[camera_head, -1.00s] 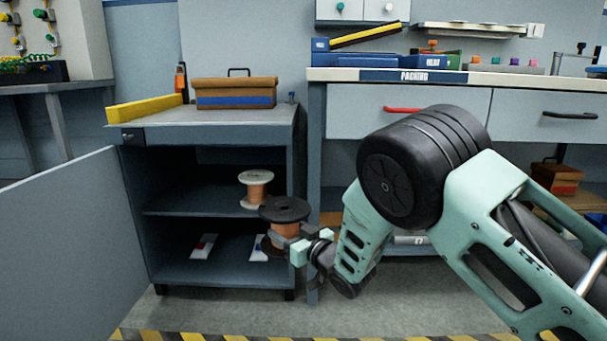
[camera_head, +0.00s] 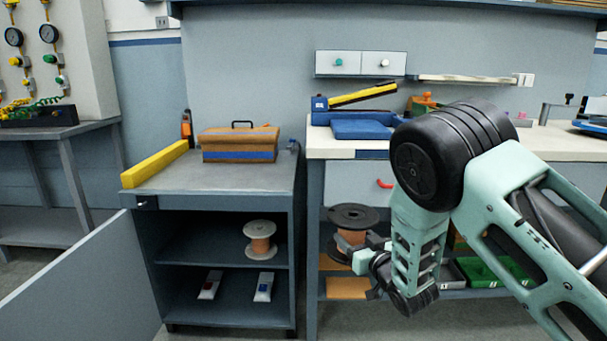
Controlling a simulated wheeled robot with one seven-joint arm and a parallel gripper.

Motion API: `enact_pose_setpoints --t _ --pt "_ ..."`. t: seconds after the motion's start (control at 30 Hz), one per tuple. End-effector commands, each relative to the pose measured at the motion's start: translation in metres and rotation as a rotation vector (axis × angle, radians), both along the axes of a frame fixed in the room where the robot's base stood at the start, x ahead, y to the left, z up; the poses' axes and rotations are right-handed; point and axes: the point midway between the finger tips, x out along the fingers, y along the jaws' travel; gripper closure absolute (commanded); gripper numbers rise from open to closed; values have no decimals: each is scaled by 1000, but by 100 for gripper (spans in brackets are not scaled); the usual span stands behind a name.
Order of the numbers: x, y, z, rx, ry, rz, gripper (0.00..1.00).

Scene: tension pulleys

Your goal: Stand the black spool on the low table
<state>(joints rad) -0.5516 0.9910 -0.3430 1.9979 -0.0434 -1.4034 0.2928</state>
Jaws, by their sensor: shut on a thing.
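The black spool (camera_head: 353,217), with black flanges and a copper-coloured winding, is held upright in my gripper (camera_head: 356,246). My gripper is shut on its middle from the right, and the fingers partly hide the winding. The spool is in front of the workbench's lower shelves, right of the open cabinet. No table is clearly marked as the low one; a grey-topped cabinet (camera_head: 218,176) stands at the centre left, lower than the white workbench (camera_head: 318,145). A grey side table (camera_head: 60,131) stands at the far left.
A brown toolbox (camera_head: 238,141) and a yellow bar (camera_head: 153,164) sit on the cabinet top, with bare surface in front. A pale-flanged spool (camera_head: 260,237) stands on the cabinet's shelf. The cabinet door (camera_head: 85,282) hangs open at left. Green bins (camera_head: 490,270) sit under the workbench.

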Motion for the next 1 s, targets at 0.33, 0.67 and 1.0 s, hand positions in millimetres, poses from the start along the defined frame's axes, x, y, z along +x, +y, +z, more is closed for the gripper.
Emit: enact_pose_setpoints --t 0.33,0.67,1.0 --pt "-11 -59 90 0 -3 -113 83" --pt "-28 -112 163 0 -3 -220 83" --pt "-50 -163 239 0 -3 -328 83"
